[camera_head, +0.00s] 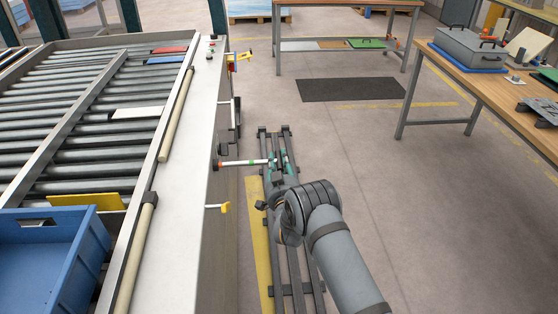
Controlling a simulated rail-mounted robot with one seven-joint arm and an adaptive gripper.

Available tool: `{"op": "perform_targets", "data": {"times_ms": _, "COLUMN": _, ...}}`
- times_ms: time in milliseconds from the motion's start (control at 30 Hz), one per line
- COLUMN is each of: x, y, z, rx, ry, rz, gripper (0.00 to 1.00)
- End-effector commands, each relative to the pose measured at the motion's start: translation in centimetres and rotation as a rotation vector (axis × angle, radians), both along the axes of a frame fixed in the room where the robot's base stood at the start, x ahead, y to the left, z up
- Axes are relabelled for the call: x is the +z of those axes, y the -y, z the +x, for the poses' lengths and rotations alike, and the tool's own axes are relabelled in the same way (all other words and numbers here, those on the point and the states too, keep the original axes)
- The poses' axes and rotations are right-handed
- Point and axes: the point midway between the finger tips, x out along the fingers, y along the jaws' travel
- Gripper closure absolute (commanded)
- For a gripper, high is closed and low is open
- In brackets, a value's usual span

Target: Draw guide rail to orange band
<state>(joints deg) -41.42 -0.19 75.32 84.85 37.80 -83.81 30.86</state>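My gripper (277,160) is at the rod's outer end, with small teal parts showing. My wrist hides much of it, and I cannot tell whether its fingers close on the rod. A long beige guide rail (178,112) lies along the conveyor's right edge, and a second beige rail (135,258) continues nearer to me.
A short rod with a yellow handle (225,207) sticks out nearer to me; more yellow handles (240,57) are farther back. A blue crate (85,262) stands on the conveyor. A workbench (485,90) is at right. The floor between is open, with a dark mat (350,90).

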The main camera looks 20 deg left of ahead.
Motion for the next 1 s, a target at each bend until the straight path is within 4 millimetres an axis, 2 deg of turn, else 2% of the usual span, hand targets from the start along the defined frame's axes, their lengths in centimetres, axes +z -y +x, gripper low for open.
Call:
{"op": "perform_targets", "data": {"times_ms": 367, "x": 0.05, "y": -0.02, "z": -0.01, "rx": 0.0, "ry": 0.001, "rz": 0.0, "gripper": 1.0}}
{"op": "perform_targets", "data": {"times_ms": 1000, "x": 0.0, "y": -0.12, "z": -0.01, "rx": 0.0, "ry": 0.004, "rz": 0.002, "gripper": 1.0}}
